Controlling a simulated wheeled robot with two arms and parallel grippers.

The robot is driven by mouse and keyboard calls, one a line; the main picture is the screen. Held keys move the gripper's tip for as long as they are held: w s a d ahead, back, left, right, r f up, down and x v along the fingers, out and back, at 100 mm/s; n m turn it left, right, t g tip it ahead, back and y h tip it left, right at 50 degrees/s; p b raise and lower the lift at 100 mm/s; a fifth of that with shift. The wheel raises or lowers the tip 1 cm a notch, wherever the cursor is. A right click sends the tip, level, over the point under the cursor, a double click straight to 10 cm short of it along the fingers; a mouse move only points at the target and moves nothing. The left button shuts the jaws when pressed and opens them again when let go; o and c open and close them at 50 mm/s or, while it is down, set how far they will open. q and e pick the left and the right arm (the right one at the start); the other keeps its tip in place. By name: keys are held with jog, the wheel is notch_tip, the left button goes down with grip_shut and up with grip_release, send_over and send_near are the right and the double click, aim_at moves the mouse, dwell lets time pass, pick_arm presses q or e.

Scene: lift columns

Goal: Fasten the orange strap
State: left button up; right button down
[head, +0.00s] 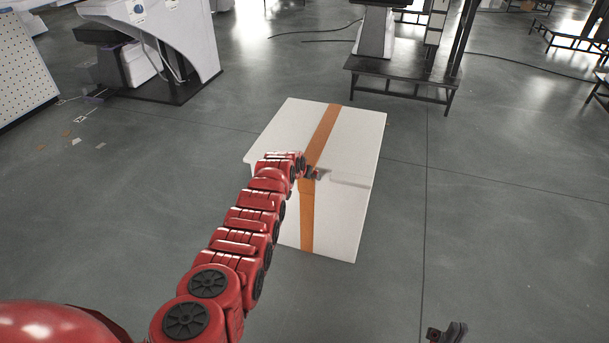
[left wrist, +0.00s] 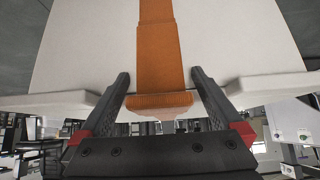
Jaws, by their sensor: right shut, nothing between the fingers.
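A white box (head: 345,205) stands on the floor in the middle of the head view. An orange strap (head: 323,135) runs over its top and down the near part. My left arm reaches to the box, with the left gripper (head: 312,173) at the strap near a step in the white surface. In the left wrist view, the left gripper (left wrist: 160,74) is open, one finger on each side of the strap (left wrist: 158,50), with gaps beside it. The strap's thicker end (left wrist: 160,101) lies between the fingers. My right gripper (head: 447,332) is shut and empty at the bottom right, away from the box.
A white machine (head: 170,40) on a dark base stands at the back left. A dark bench-like stand (head: 400,70) is behind the box. Cables lie on the floor at the back. The grey floor around the box is clear.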

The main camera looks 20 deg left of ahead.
pick_arm(q)
jog(key=shift+p+v, duration=1)
jog(key=shift+s+r+p, duration=0.4)
jog(key=shift+s+r, duration=0.1)
jog(key=p+v, duration=0.2)
jog(key=v, duration=1.2)
jog(key=shift+p, duration=0.3)
